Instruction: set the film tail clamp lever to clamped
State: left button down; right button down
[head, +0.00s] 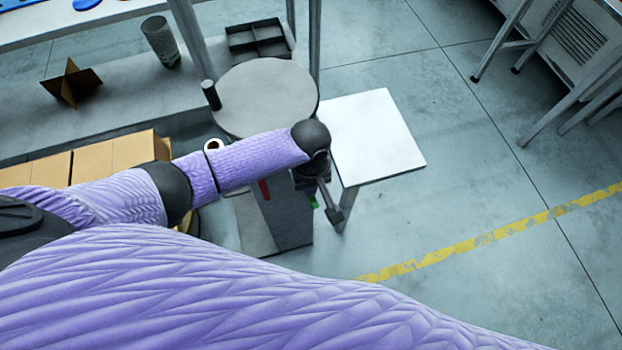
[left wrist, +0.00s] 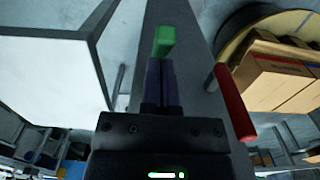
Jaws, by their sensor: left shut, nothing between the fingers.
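A green block-shaped grip (left wrist: 163,40) stands straight ahead of my left gripper (left wrist: 161,64) in the left wrist view. The fingers are together with nothing between them; whether their tips touch the green grip I cannot tell. A red bar-shaped handle (left wrist: 235,103) lies to the right of the fingers, apart from them. In the head view the red handle (head: 264,190) and a sliver of the green grip (head: 313,202) show on a grey machine body (head: 255,222), partly hidden by my left arm. Which one is the clamp lever I cannot tell. My right gripper is not in view.
A round grey disc (head: 268,97) and a white square tabletop (head: 370,137) stand close by my left forearm. Cardboard boxes (head: 112,155) sit at the left. Open floor lies to the right, with a yellow line (head: 490,236).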

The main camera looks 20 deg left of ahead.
aim_at(315, 206)
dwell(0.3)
pick_arm(q)
jog(key=shift+p, duration=0.45)
jog(key=s+t+p, duration=0.1)
jog(key=p, duration=0.2)
jog(key=shift+d+y, duration=0.3)
jog(key=shift+y, duration=0.1)
jog(key=shift+s+f+t+y+p, duration=0.1)
jog(key=shift+f+t+y+p, duration=0.25)
jog(key=shift+p, duration=0.25)
jog(key=shift+s+d+f+t, duration=0.15)
jog(key=shift+f+t, duration=0.2)
jog(key=shift+s+d+f+t+y, duration=0.1)
jog(key=shift+f+t+y, duration=0.3)
jog(key=shift+f, duration=0.2)
jog(key=shift+s+d+f, duration=0.15)
jog(key=shift+s+f, duration=0.05)
jog(key=shift+f, duration=0.45)
jog(key=shift+s+f, duration=0.1)
